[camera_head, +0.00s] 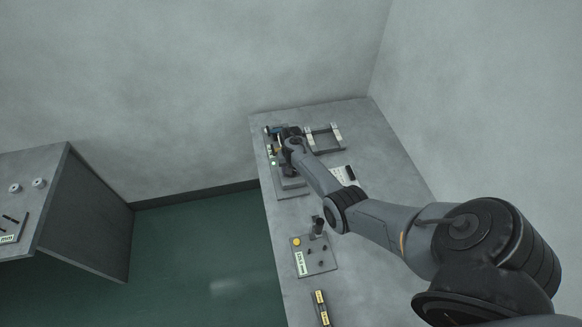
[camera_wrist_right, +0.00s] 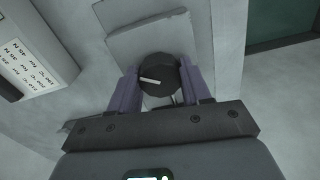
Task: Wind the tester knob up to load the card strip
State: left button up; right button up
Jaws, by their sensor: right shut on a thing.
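In the right wrist view a round black tester knob (camera_wrist_right: 168,84) with a white pointer line sits between the two purple fingers of my right gripper (camera_wrist_right: 159,72). The fingers are shut on its sides. The pointer lies nearly level in that picture. In the head view my right gripper (camera_head: 284,141) is over the tester (camera_head: 290,184) at the table's far left corner, and it hides the knob there. A pale square plate (camera_wrist_right: 152,38) lies just beyond the knob; I cannot tell whether it is the card strip. My left gripper is in neither view.
A grey U-shaped frame (camera_head: 324,138) stands right of the tester. A white sheet with a dark item (camera_head: 343,175) lies nearer. A plate with a yellow button and black knobs (camera_head: 315,262) is farther down the table (camera_head: 378,133). A printed panel (camera_wrist_right: 35,58) shows at the wrist view's left.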

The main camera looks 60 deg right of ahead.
jog(key=shift+f+m, duration=0.1)
jog(key=shift+m, duration=0.9)
jog(key=shift+s+p, duration=0.1)
jog(key=shift+p, duration=0.2)
jog(key=shift+m, duration=0.3)
jog(key=o, duration=1.1)
jog(key=shift+c, duration=0.2)
